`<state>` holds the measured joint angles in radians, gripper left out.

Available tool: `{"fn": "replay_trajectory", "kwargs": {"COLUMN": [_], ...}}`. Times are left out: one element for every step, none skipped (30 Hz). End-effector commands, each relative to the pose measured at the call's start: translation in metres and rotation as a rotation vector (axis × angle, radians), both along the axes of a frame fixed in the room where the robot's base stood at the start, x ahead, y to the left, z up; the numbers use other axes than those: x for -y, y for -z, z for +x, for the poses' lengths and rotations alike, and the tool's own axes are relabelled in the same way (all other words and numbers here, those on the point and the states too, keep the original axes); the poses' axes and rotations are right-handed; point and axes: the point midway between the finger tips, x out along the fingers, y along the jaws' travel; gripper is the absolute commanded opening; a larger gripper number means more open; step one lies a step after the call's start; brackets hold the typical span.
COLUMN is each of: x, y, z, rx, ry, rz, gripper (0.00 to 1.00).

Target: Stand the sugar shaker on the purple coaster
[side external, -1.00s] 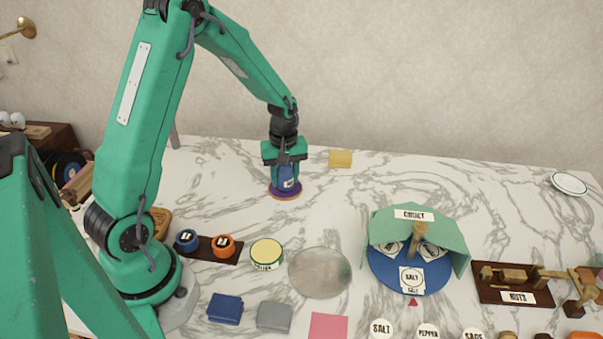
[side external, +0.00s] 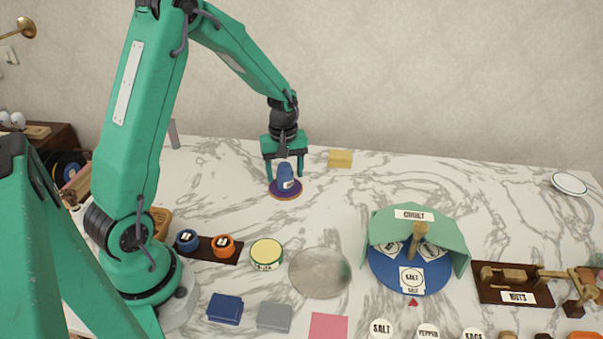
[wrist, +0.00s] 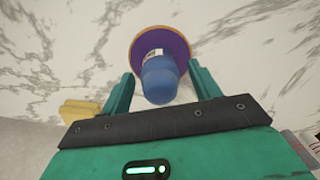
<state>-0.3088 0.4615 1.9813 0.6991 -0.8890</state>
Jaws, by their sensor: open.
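The blue sugar shaker (side external: 285,175), with a white label, stands upright on the purple coaster (side external: 286,194), which has a brown rim. In the wrist view the shaker (wrist: 160,82) is seen from its rounded top, with the purple coaster (wrist: 178,42) around its base. My gripper (side external: 284,174) is open, above and around the upper part of the shaker. In the wrist view its two fingers (wrist: 161,88) stand apart on either side of the shaker, with gaps showing.
A yellow block (side external: 340,158) lies just right of my gripper. A dark tray (side external: 212,248) with blue and orange items, a yellow-topped tin (side external: 267,253) and a round translucent disc (side external: 319,272) lie nearer. A blue turntable (side external: 385,272) with a green cover stands at right.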

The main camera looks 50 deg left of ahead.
Motion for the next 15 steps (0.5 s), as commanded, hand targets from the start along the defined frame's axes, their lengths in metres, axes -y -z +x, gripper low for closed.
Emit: {"fn": "replay_trajectory", "kwargs": {"x": [0.0,0.0,0.0,0.0,0.0,0.0,0.0,0.0,0.0,0.0,0.0,0.0,0.0,0.0,0.0], "y": [-0.007,-0.011,-0.017,-0.022,-0.027,-0.034,-0.039,-0.044,-0.051,-0.056,-0.061,-0.067,-0.072,-0.076,-0.081], "z": [0.001,0.001,0.0,0.001,0.001,0.001,0.001,0.001,0.001,0.001,0.001,0.0,0.0,0.0,0.001], "rx": [0.004,0.005,0.004,0.005,0.005,0.005,0.005,0.005,0.005,0.005,0.005,0.004,0.005,0.004,0.004], "ry": [0.0,0.0,0.0,0.0,0.0,0.0,0.0,0.0,0.0,0.0,0.0,0.0,0.0,0.0,0.0], "rz": [0.002,0.001,0.001,0.001,0.001,0.001,0.001,0.001,0.001,0.001,0.001,0.002,0.001,0.001,0.002], "gripper": [0.62,0.62,0.62,0.62,0.62,0.62,0.62,0.62,0.62,0.62,0.62,0.62,0.62,0.62,0.62]}}
